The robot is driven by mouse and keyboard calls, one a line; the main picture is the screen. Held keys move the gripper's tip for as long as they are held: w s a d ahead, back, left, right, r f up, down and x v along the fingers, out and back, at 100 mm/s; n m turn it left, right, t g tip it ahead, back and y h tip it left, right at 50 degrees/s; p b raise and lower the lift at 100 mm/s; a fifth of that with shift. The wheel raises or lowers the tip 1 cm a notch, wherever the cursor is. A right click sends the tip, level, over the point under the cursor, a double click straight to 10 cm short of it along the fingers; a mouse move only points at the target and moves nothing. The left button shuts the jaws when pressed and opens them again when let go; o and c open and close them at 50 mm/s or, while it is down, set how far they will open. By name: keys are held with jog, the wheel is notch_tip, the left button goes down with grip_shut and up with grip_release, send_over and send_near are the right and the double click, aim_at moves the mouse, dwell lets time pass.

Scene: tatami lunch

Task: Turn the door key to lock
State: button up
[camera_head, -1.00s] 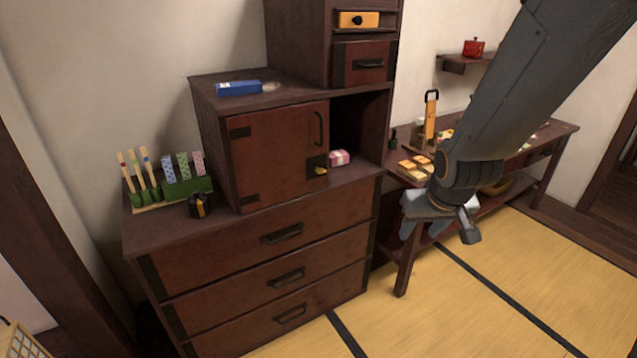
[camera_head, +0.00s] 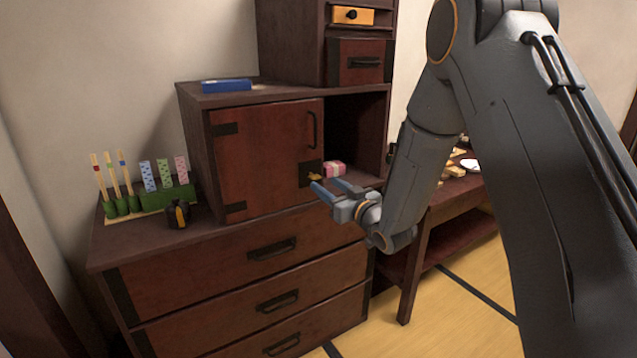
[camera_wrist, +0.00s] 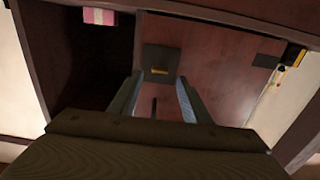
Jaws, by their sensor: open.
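The brass key (camera_head: 315,177) sits in a dark lock plate (camera_head: 310,167) at the lower right of the red-brown cabinet door (camera_head: 262,155). The door is closed, with a black handle (camera_head: 312,130) near its right edge. My gripper (camera_head: 325,188) is open and empty, just in front of and slightly below the key in the head view. In the wrist view the key (camera_wrist: 160,71) lies ahead, between the lines of the two spread fingers (camera_wrist: 158,97), on the dark plate (camera_wrist: 161,59). I cannot tell whether the fingertips are level with the key.
A pink striped box (camera_head: 335,168) stands in the open compartment right of the door. A blue box (camera_head: 226,86) lies on the cabinet.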

aim_at(314, 176)
jog(key=shift+x, duration=2.75)
jog(key=c, duration=1)
jog(key=shift+c, duration=0.2)
jog(key=shift+n, duration=0.3)
jog(key=shift+f+n+b, duration=0.1)
jog(key=shift+n+b, duration=5.25)
jog(key=shift+n, duration=3.35)
